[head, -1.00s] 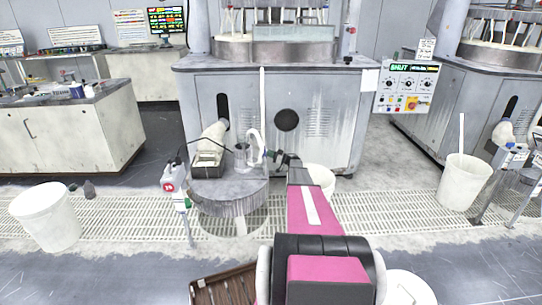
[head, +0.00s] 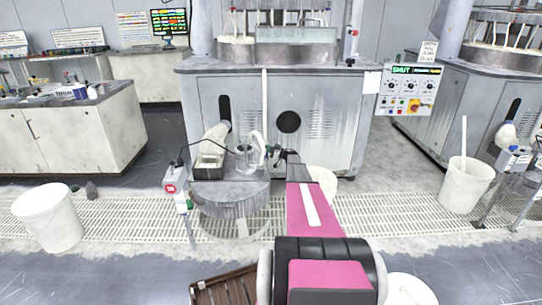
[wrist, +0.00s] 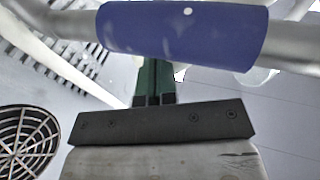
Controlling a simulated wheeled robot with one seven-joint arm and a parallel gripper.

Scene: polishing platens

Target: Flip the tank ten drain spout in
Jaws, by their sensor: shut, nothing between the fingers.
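My gripper (head: 276,153) reaches over the right side of the round grey tank stand, beside a pale curved spout (head: 257,148) and a clear container (head: 243,156). In the wrist view my dark green fingers (wrist: 153,82) are together and empty. A grey metal pipe with a blue sleeve (wrist: 182,29) crosses just beyond the fingertips. I cannot tell whether the fingers touch it or whether it is part of the spout. A box with a red number tag (head: 170,188) stands at the left of the stand; its number is too small to read surely.
The machine cabinet (head: 340,145) with a round vent (head: 288,122) stands behind. White buckets stand at left (head: 50,222), at right (head: 466,188) and behind my arm (head: 327,180). A brown slatted crate (head: 226,289) lies in front. The grated floor left of the stand is mostly clear.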

